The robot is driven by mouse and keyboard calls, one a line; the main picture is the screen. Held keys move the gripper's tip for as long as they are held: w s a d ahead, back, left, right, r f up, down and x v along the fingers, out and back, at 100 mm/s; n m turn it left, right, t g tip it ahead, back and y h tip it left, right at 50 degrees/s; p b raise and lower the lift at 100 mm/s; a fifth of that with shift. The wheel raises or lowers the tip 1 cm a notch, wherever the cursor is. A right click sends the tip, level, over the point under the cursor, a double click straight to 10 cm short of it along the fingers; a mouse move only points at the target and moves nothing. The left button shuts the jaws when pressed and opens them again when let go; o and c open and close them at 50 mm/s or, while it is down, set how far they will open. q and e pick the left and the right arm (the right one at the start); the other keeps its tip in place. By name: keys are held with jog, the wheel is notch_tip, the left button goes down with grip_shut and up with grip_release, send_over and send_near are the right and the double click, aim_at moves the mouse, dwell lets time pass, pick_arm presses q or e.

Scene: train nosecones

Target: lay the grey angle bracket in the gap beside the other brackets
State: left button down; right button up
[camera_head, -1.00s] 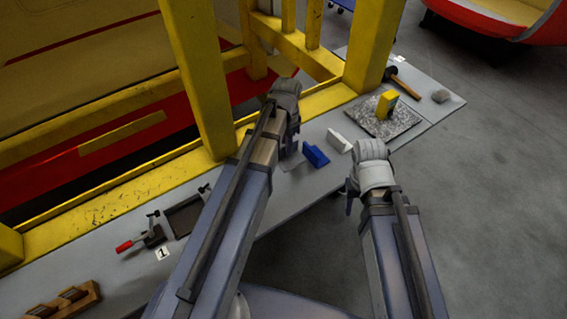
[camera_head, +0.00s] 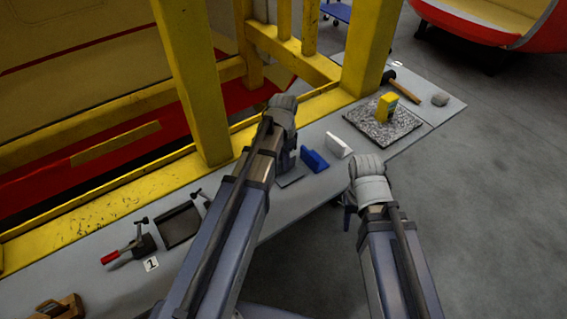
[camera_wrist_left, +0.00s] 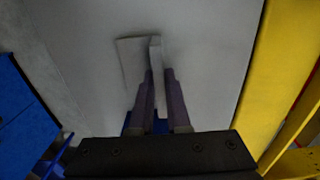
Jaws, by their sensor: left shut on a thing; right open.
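The grey angle bracket (camera_wrist_left: 130,58) is between the fingers of my left gripper (camera_wrist_left: 160,78) in the left wrist view. One of its legs stands between the fingers and the other spreads flat to the left. In the head view my left gripper (camera_head: 288,160) is low over the table, and the grey bracket (camera_head: 290,179) shows in part below it. The blue bracket (camera_head: 314,162) stands just to its right, and the white bracket (camera_head: 338,145) stands beyond that. My right gripper (camera_head: 349,199) is open at the table's front edge, its fingers mostly hidden by its hand.
Yellow posts (camera_head: 195,80) rise behind the table. A red-handled clamp (camera_head: 130,248) and dark tray (camera_head: 180,225) lie to the left.

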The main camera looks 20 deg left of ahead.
pick_arm(q)
jog(key=shift+f, duration=0.1)
jog(key=c, duration=0.9)
grip_release()
notch_tip(320, 180, up, 12)
jog(key=p, duration=1.2)
jog(key=s+d+n, duration=0.1)
jog(key=s+d, duration=0.3)
jog(key=s, duration=0.1)
jog(key=s+d+n, duration=0.1)
jog(key=s+d, duration=0.3)
jog(key=s, duration=0.1)
jog(key=s+d+n+y, duration=0.1)
jog(key=s+d+n, duration=0.1)
jog(key=s+d, duration=0.3)
jog(key=shift+s+r, duration=0.15)
jog(key=shift+r, duration=0.05)
